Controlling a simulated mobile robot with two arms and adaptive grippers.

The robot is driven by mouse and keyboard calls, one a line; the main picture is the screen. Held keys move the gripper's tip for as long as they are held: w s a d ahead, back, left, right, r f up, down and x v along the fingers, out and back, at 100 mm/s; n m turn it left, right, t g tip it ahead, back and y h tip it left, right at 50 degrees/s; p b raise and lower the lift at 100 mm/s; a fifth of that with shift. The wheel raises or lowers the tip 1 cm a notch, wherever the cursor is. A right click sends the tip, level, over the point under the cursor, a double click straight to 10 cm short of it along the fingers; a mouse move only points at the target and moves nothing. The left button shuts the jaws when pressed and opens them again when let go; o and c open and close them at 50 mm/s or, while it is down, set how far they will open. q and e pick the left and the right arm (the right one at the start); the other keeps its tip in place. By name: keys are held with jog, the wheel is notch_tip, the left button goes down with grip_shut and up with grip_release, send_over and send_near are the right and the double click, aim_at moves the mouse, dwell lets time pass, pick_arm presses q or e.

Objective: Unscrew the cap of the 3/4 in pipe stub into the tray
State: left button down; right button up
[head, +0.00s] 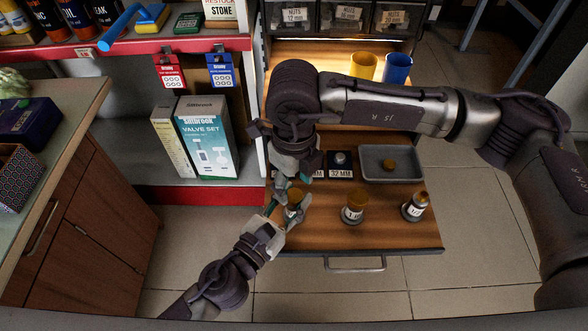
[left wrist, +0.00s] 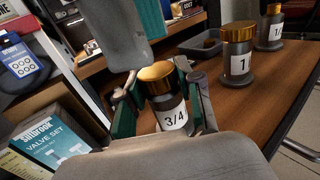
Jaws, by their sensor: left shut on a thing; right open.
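The 3/4 pipe stub (left wrist: 172,117) stands upright on the wooden table, a gold cap (left wrist: 157,77) on its top. In the head view, its cap (head: 294,197) shows between the fingers. My left gripper (head: 287,208) is shut around the stub's body, below the cap; its fingers flank the stub in the left wrist view (left wrist: 157,105). My right gripper (head: 293,176) is open and points down just above and behind the cap, apart from it as far as I can tell. The grey tray (head: 409,168) lies at the table's back right with a small brown, cap-like piece (head: 389,165) in it.
The capped 1 stub (head: 353,209) and another capped stub (head: 415,207) stand to the right. A 32 MM box (head: 340,160) sits left of the tray. Yellow (head: 364,66) and blue (head: 397,69) cups stand behind. The table's front strip is clear.

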aim_at(294, 195)
jog(key=shift+f, duration=1.55)
jog(key=shift+c, duration=0.2)
grip_shut()
jog(key=n, duration=0.3)
jog(key=shift+o, duration=0.7)
grip_release()
